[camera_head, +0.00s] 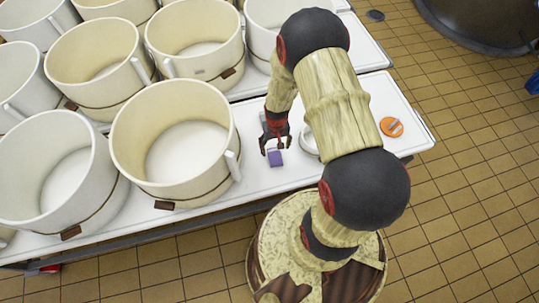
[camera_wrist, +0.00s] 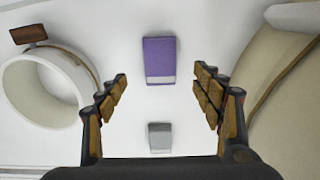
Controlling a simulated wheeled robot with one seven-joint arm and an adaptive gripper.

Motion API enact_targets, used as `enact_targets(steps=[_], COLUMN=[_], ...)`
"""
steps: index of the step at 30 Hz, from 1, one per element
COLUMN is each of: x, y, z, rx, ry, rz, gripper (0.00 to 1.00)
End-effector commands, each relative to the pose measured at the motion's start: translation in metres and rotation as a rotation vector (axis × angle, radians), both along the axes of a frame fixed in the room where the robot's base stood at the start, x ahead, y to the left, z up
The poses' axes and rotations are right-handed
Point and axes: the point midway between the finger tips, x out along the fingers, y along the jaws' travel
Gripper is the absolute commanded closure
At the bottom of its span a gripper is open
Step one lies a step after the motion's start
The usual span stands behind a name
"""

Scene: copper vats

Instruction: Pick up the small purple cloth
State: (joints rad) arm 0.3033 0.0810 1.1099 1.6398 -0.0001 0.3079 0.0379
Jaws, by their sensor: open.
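The small purple cloth (camera_head: 275,158) lies on the white table (camera_head: 262,184), to the right of the nearest large vat. In the wrist view the purple cloth (camera_wrist: 159,58) is a small block-like rectangle with a pale edge on its near side. My gripper (camera_head: 276,145) is just above and behind it in the head view. In the wrist view my gripper (camera_wrist: 163,85) is open, with its two fingers apart and the cloth ahead, centred between them. Nothing is held, and the cloth is apart from both fingers.
A small grey block (camera_wrist: 160,137) lies near the cloth. A white cup-like vessel (camera_wrist: 48,88) stands left in the wrist view; a large cream vat (camera_wrist: 280,85) stands right. An orange round object (camera_head: 391,127) lies near the table's right end, with bare tabletop around it.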

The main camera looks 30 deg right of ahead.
Motion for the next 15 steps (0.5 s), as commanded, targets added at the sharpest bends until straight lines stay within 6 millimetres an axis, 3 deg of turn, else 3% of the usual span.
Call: enact_targets(steps=[3, 10, 15], x=[-0.002, -0.001, -0.001], y=[0.001, 0.001, 0.001], z=[-0.017, -0.034, -0.061], rx=[0.002, 0.001, 0.001], ry=[0.005, 0.003, 0.004], rz=[0.000, 0.000, 0.000], gripper=[0.33, 0.33, 0.33])
